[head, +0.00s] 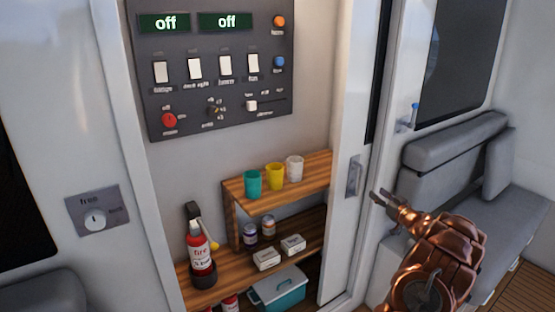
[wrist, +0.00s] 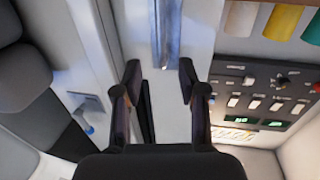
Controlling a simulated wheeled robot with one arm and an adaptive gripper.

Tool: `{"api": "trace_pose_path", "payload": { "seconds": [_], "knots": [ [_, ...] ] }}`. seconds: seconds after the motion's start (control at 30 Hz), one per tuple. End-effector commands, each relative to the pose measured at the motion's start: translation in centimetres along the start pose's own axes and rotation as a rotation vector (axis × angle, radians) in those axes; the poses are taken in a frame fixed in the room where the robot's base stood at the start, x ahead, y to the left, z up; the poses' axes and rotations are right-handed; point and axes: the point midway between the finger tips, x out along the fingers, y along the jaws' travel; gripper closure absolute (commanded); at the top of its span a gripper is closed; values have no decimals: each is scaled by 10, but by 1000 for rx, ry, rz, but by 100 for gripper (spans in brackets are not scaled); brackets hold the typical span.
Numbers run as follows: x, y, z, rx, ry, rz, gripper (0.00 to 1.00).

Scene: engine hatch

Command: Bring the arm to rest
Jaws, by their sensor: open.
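My gripper (head: 384,200) is at the right in the head view, at the end of my copper-coloured arm. It is in front of the white door frame and the grey seat, apart from the shelves. In the wrist view my gripper (wrist: 160,80) shows two dark fingers spread apart with nothing between them. Behind the gap is a white door post with a metal strip (wrist: 166,35).
A control panel (head: 215,65) with two displays reading "off" is on the wall. Below it, wooden shelves (head: 245,187) hold cups, jars, small boxes and a fire extinguisher (head: 200,250). A teal cooler (head: 278,290) stands low. A grey seat (head: 440,160) is at the right.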

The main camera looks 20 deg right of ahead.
Motion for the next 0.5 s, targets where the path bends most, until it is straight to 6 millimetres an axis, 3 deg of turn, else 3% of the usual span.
{"api": "trace_pose_path", "payload": {
  "seconds": [0.23,0.5],
  "knots": [
    [9,-4,-11,-4,-4,14,59],
    [51,-38,-61,-17,-75,113,59]
  ]
}}
